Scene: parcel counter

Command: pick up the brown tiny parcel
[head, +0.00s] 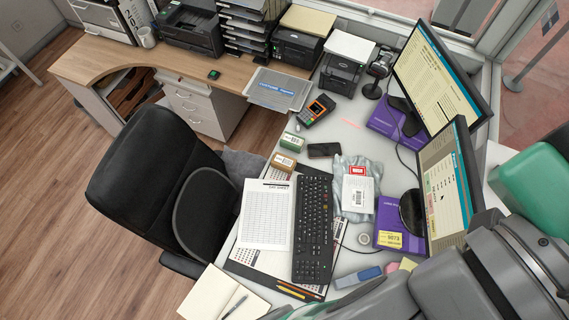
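The brown tiny parcel (284,162) is a small brown box with a white label on top. It lies on the light counter in the middle of the head view, near the edge by the black chair. It sits just above the top end of the black keyboard (313,222) and the printed sheets. Nothing covers it. Links of my arm fill the lower right of the view, but my gripper's fingers do not show.
A small green box (292,141) lies close behind the parcel. A black phone (324,150) and a grey plastic bag (358,170) with a white label lie to the right. A card terminal (317,110) stands farther back. Two monitors (437,75) stand at right; a chair (165,175) is at left.

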